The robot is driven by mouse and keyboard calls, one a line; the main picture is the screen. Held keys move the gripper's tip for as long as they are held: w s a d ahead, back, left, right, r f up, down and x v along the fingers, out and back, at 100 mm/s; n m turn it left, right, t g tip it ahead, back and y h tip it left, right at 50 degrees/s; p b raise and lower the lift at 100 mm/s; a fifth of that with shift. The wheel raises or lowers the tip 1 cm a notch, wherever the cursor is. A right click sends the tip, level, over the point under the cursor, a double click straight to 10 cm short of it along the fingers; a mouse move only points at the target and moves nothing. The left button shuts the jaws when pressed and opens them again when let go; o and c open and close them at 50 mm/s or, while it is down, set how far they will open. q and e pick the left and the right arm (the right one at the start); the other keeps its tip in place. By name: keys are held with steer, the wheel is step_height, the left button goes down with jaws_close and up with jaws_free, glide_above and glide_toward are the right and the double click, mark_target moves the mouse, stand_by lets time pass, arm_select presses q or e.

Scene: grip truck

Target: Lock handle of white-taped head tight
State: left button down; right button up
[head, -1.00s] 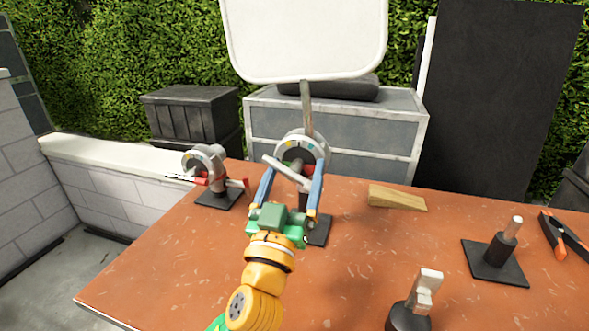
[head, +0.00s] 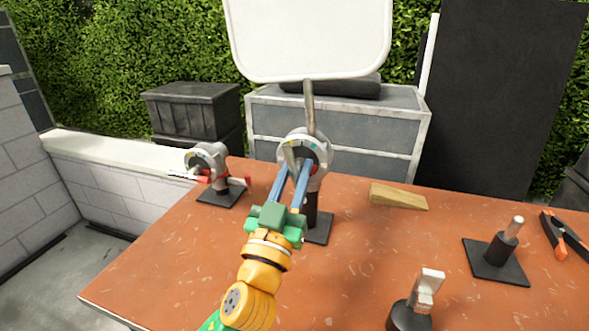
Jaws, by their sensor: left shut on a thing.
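A grey round grip head (head: 318,146) stands on a black post and base plate at the middle of the table, with small coloured marks on its disc. A pole rises from it to a white panel (head: 308,38). Its pale handle (head: 291,155) now stands steeply in front of the disc. My left gripper (head: 293,168), with blue fingers, is shut on this handle, and the fingers hide part of it. White tape is not clearly distinguishable on either head. My right gripper is out of view.
A wooden wedge (head: 398,196) lies right of the middle head. A stand with a pale top (head: 426,287) is at the front. The table (head: 350,260) is clear between these.

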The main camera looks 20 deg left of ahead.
arm_select(q)
steer(key=m+h+p, duration=0.1)
steer(key=m, duration=0.2)
steer(key=m+g+h+p, duration=0.1)
steer(key=m+h+p, duration=0.1)
steer(key=m, duration=0.1)
steer(key=shift+m, duration=0.3)
steer(key=m+g+h+p, duration=0.1)
steer(key=m+p, duration=0.2)
steer(key=m+g+h+p, duration=0.1)
steer(key=m+p, duration=0.1)
steer(key=m, duration=0.2)
steer(key=m+g+h+p, duration=0.1)
steer(key=m+p, duration=0.2)
steer(key=shift+h+p, duration=0.3)
steer(key=m+g+p, duration=0.1)
steer(key=m+p, duration=0.3)
steer(key=p, duration=0.1)
steer(key=m+g+y+p, duration=0.1)
steer(key=m+g+p, duration=0.1)
steer(key=m+p, duration=0.3)
steer(key=shift+s+g+p, duration=0.15)
steer(key=shift+g+p, duration=0.15)
steer(key=shift+p, duration=0.5)
steer(key=shift+a+f+m+y+p, duration=0.2)
steer(key=shift+m+y+p, duration=0.25)
steer(key=shift+m, duration=0.65)
steer(key=shift+m+g+y, duration=0.35)
steer(key=shift+m+g, duration=0.15)
steer(key=shift+m, duration=0.4)
